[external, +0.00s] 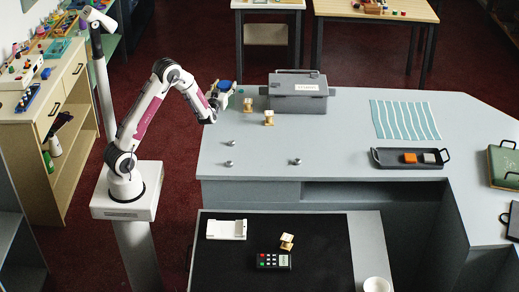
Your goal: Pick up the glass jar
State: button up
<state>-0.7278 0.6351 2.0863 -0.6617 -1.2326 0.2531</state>
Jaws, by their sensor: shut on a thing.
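My gripper (238,96) is over the back left part of the grey counter, left of the dark grey box. It is shut on a small pale thing (248,104) at its fingertips. This thing is too small in the external view to tell whether it is the glass jar, or whether it touches the counter. No other thing in view is clearly a glass jar. A blue part (225,87) shows at the wrist.
The dark grey lidded box (297,104) and a small gold-and-white stand (269,117) are close to my gripper. Several small metal pieces (232,142) lie in front. A dark tray (380,158) holds an orange and a grey block. The counter's (330,135) middle is clear.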

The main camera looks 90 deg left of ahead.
jog(key=shift+r, duration=0.2)
jog(key=shift+r, duration=4.85)
